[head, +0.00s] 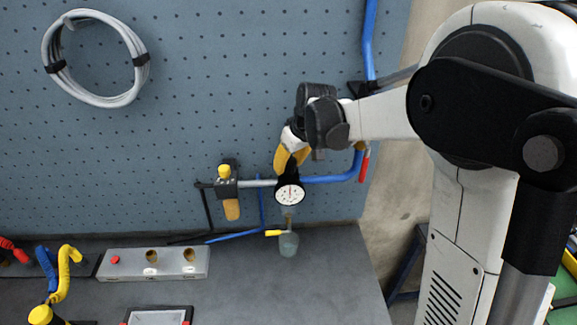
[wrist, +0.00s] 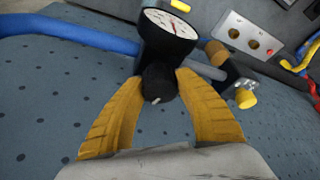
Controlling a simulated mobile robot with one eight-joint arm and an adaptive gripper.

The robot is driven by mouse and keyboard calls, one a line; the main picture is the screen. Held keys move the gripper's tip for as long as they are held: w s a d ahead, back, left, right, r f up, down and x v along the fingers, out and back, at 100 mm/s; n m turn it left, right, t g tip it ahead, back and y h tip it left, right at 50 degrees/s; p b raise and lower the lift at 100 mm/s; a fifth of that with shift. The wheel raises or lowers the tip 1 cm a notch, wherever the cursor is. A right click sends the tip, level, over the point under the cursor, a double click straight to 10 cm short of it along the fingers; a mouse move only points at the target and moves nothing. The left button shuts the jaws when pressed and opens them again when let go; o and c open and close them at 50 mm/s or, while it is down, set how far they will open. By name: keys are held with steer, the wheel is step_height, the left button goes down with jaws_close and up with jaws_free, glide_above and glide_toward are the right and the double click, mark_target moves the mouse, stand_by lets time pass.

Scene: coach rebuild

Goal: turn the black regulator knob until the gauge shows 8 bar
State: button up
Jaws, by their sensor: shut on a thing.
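The black regulator knob (wrist: 159,83) sits between the two yellow fingers of my gripper (wrist: 161,84) in the wrist view. The fingertips touch it on both sides, so the gripper is shut on it. A short light mark shows on the knob's end. The round white gauge (head: 290,194) faces the head camera, below my gripper (head: 291,168). The gauge's dial also shows in the wrist view (wrist: 170,22), with a red mark near its rim. The dial's numbers and exact reading are too small to tell. In the head view my fingers hide the knob.
A blue pipe (head: 330,179) runs right from the regulator. A yellow-topped valve unit (head: 226,184) stands to its left. A clear bowl with a yellow lever (head: 288,243) hangs below. A grey block with holes (head: 153,263) lies on the bench. The pegboard (head: 200,120) is close behind.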

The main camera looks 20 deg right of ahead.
steer(key=m+h+b, duration=0.1)
steer(key=m, duration=0.3)
steer(key=shift+f+h+b, duration=0.1)
steer(key=shift+h+b, duration=0.2)
steer(key=shift+h, duration=0.1)
steer(key=m, duration=0.2)
steer(key=m+h+b, duration=0.1)
steer(key=m, duration=0.2)
steer(key=shift+h, duration=0.3)
steer(key=o, duration=1.2)
steer(key=v, duration=1.2)
